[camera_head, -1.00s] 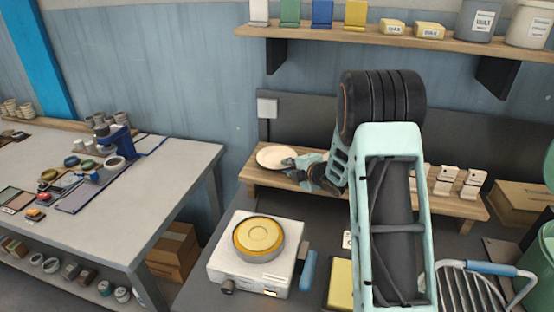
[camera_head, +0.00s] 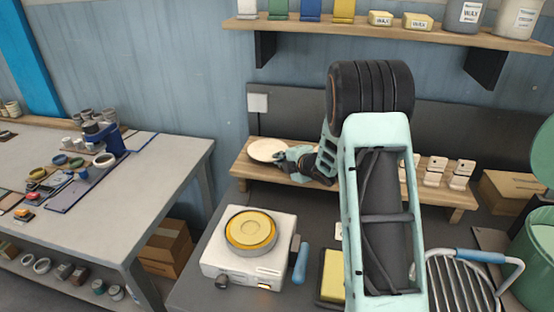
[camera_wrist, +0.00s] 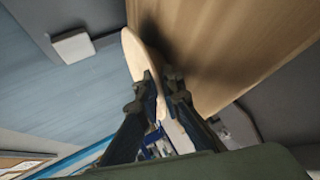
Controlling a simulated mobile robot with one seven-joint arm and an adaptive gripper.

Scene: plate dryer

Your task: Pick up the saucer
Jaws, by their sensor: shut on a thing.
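The saucer (camera_head: 267,150) is a pale cream disc at the left end of the low wooden shelf (camera_head: 238,171). My gripper (camera_head: 284,157) reaches it from the right and is shut on its right edge. In the wrist view the saucer (camera_wrist: 141,52) shows nearly edge-on, with its rim between the two dark fingertips (camera_wrist: 164,86). The shelf's wooden surface (camera_wrist: 225,45) lies close to it there. I cannot tell whether the saucer still touches the shelf. Part of its near edge is hidden by the fingers.
A white hot plate with a yellow-filled round pan (camera_head: 250,229) stands below the shelf. Small white blocks (camera_head: 437,172) stand on the shelf's right part. A wire rack (camera_head: 458,285) and green bin (camera_head: 535,240) are at right. An upper shelf (camera_head: 375,34) holds several containers.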

